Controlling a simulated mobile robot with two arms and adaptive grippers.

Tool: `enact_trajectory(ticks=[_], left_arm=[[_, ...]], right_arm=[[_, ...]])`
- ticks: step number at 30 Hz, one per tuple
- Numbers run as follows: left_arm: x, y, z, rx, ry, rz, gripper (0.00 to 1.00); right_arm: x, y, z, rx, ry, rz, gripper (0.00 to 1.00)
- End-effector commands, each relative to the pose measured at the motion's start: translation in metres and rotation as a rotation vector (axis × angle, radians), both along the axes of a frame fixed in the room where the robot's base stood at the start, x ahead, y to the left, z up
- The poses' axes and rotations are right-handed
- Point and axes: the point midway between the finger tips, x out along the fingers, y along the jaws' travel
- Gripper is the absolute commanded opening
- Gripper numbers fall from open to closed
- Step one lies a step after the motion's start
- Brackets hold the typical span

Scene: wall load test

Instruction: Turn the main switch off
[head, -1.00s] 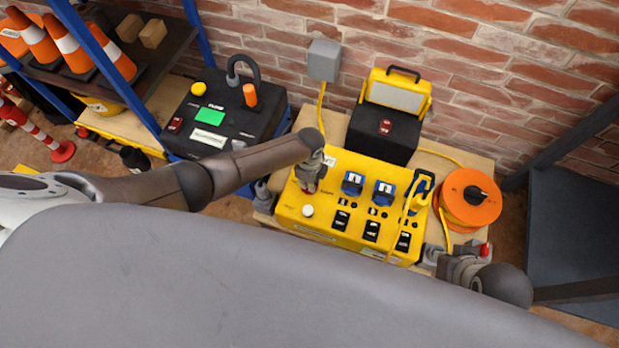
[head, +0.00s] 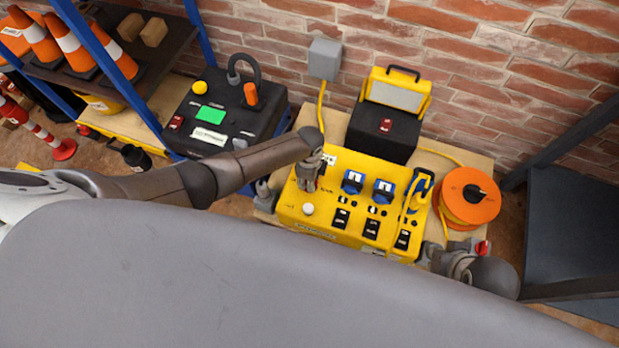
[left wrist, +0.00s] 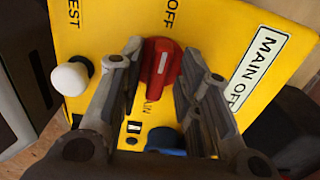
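The yellow panel box (head: 292,213) stands on a wooden table. In the left wrist view the red main switch handle (left wrist: 163,62) sits on the yellow panel between OFF and MAIN print. My left gripper (left wrist: 160,52) is open, with one finger on each side of the red handle. The left finger looks very close to it; I cannot tell whether it touches. In the head view my left gripper (head: 309,176) is over the panel's left part and mostly hides the switch. My right gripper (head: 432,256) is low beside the panel's right front corner; its fingers are unclear.
A white knob (head: 308,210) is near the left gripper, also in the left wrist view (left wrist: 70,78). Blue sockets (head: 384,191) and black switches (head: 371,229) are to the right. An orange cable reel (head: 471,212), black unit (head: 384,131) and black tester (head: 215,120) stand around.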

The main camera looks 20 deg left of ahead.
Motion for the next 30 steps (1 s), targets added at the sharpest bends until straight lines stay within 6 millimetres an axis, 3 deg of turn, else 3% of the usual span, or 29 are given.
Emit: enact_trajectory(ticks=[14,20,30], left_arm=[[-0.001,-0.002,0.007,-0.004,0.001,-0.003,0.36],[-0.001,-0.001,0.030,-0.003,-0.001,-0.004,0.36],[0.000,-0.001,0.085,-0.004,-0.002,-0.002,0.36]], right_arm=[[0.000,0.000,0.001,0.001,-0.003,0.000,0.00],[0.000,0.000,0.001,0.001,-0.002,0.000,0.00],[0.000,0.000,0.000,0.000,-0.002,0.000,0.00]])
